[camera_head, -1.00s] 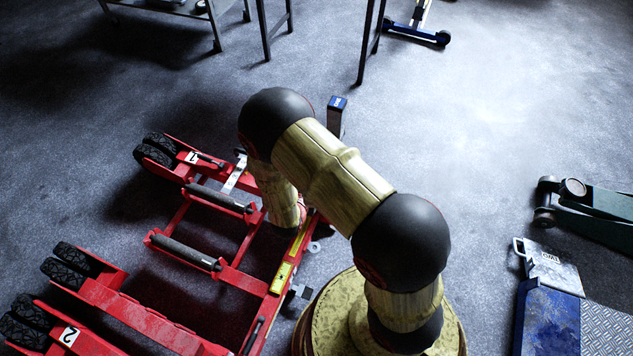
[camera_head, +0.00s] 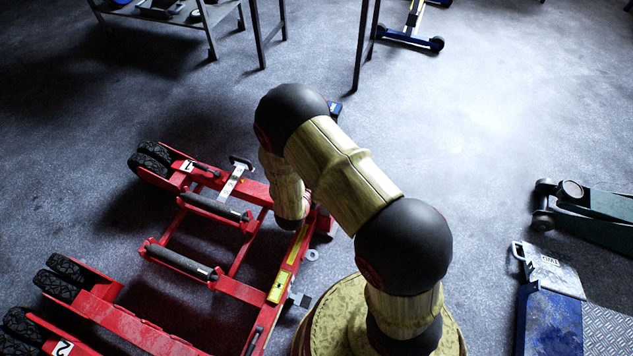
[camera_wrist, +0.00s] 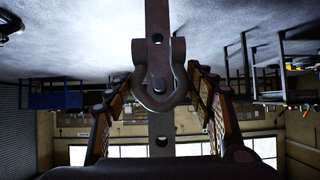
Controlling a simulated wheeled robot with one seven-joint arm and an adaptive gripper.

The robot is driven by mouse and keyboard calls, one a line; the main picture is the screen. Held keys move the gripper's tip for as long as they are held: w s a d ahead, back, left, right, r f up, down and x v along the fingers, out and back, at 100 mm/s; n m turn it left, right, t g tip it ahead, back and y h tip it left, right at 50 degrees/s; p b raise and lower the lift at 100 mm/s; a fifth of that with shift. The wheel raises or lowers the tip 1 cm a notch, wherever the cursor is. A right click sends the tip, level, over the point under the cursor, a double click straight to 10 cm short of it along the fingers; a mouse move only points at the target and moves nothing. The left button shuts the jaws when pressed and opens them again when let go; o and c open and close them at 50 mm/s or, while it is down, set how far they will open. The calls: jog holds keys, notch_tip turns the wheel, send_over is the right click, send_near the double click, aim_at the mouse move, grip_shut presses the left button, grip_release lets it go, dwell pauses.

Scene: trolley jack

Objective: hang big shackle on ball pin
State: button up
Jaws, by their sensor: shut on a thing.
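In the wrist view a dark, rusty, U-shaped shackle (camera_wrist: 178,82) sits in the middle, between the two fingers of my gripper (camera_wrist: 160,84). The fingers are shut on the shackle from its left and right sides. A flat dark bar with holes (camera_wrist: 158,20) runs up the picture through the line of the shackle. In the head view my arm hides the gripper and the shackle. I cannot make out the ball pin for certain in either view.
A red wheeled jack frame (camera_head: 235,280) with black rollers (camera_head: 180,260) lies beside my base. A silver T-shaped piece (camera_head: 235,180) stands on it. A blue jack (camera_head: 548,315) and a green jack (camera_head: 590,205) are at the right.

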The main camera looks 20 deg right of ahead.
jog(key=shift+w+d+f+b, duration=0.1)
jog(key=shift+w+d+b, duration=0.6)
jog(key=shift+w+d, duration=1.25)
jog(key=shift+w+d+f, duration=0.25)
jog(key=shift+w+d, duration=0.2)
jog(key=o, duration=1.5)
jog(key=shift+o, duration=0.5)
jog(key=shift+f, duration=0.1)
jog(key=v, duration=1.2)
